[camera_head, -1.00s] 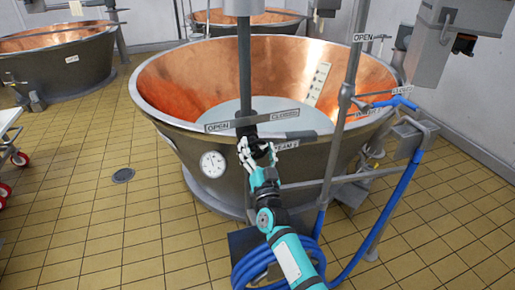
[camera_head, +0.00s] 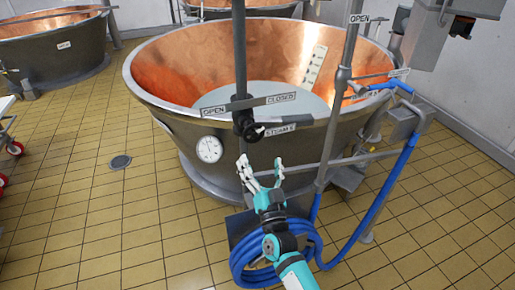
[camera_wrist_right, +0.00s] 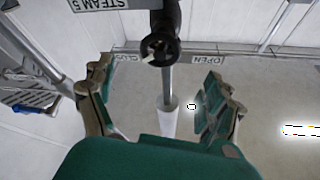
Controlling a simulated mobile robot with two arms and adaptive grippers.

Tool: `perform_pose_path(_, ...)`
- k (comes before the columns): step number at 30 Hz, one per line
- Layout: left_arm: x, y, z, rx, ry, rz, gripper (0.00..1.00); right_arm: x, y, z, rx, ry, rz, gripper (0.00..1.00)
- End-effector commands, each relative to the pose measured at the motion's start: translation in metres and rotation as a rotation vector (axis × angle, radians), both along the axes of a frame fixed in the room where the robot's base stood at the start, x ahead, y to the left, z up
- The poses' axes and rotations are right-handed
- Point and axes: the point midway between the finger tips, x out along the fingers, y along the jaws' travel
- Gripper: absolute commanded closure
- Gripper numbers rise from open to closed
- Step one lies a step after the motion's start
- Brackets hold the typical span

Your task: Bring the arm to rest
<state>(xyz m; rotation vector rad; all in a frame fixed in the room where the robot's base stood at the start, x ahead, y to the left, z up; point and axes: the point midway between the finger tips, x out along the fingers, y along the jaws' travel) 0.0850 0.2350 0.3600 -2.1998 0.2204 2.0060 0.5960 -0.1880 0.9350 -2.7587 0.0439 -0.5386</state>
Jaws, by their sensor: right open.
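My right arm, teal and black, reaches in from the bottom of the head view. Its right gripper (camera_head: 261,170) is open and empty, with its two fingers spread apart. It is below and apart from a black valve (camera_head: 247,126) on a vertical pipe in front of the big copper vat (camera_head: 150,102). In the right wrist view the fingers (camera_wrist_right: 155,100) are wide apart with nothing between them in grip, and the black valve (camera_wrist_right: 160,47) shows beyond them. My left gripper is not in view.
A label bar (camera_head: 215,111) reading OPEN and CLOSED crosses the pipe. A coiled blue hose (camera_head: 245,262) lies close under my arm. A dial gauge (camera_head: 209,149) is on the vat. Metal pipes (camera_head: 330,140) stand at the right.

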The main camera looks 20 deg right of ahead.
Motion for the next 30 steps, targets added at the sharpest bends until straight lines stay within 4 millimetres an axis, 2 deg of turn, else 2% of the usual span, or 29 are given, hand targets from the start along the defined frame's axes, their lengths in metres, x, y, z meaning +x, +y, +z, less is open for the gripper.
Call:
perform_pose_path(6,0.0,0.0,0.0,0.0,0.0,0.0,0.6,-0.014,0.002,-0.005,0.001,0.0,0.001,0.13)
perform_pose_path(19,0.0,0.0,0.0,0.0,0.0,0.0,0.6,-0.014,0.001,-0.005,0.0,-0.001,0.0,0.13)
perform_pose_path(22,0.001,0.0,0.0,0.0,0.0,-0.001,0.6,-0.014,0.003,-0.014,-0.006,0.018,0.005,0.13)
perform_pose_path(23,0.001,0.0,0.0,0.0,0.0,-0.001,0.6,-0.014,0.004,-0.021,-0.01,0.033,0.01,0.13)
perform_pose_path(26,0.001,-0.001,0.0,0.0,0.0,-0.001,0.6,-0.015,0.011,-0.062,-0.043,0.131,0.038,0.13)
perform_pose_path(29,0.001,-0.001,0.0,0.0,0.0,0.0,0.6,-0.025,0.021,-0.129,-0.089,0.285,0.083,0.13)
perform_pose_path(30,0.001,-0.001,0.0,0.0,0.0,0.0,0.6,-0.032,0.024,-0.159,-0.11,0.354,0.102,0.13)
